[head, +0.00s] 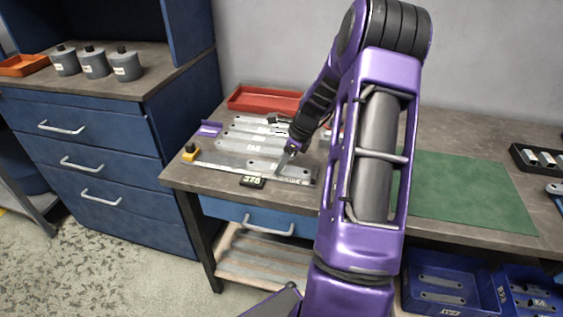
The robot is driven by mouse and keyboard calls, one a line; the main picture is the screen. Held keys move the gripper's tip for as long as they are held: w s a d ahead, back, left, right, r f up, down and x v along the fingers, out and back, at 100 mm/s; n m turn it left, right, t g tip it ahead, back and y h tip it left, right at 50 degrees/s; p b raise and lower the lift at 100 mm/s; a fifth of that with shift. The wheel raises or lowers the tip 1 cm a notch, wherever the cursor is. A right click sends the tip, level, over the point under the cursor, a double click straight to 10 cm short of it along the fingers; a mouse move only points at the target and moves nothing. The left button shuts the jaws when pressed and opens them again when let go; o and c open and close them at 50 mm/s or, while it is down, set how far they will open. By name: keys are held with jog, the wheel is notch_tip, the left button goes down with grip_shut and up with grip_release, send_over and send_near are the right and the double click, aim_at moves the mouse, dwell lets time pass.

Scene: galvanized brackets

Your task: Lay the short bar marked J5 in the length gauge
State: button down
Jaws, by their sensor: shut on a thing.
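The length gauge (225,168) lies along the front left edge of the bench, with a pale scale and a yellow end piece (189,155) with a black knob at its left. A small black display (252,182) in front of it reads what looks like 378. A short grey bar (298,171) lies at the gauge's right part, close along the scale. My gripper (282,168) points down over this bar and is shut on it. Its marking is too small to read, and whether it rests fully in the gauge cannot be told.
Several longer grey bars (236,146) lie behind the gauge, near a red tray (262,100) and a purple holder (209,128). A green mat (470,195) is bare on the right. A black tray (522,160) stands beyond it. Blue bins (425,262) with bars sit below.

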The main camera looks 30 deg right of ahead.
jog(key=shift+c, duration=2.1)
grip_release()
jog(key=p+v, duration=0.1)
jog(key=v, duration=1.6)
jog(key=shift+d+r, duration=0.15)
jog(key=shift+r, duration=0.05)
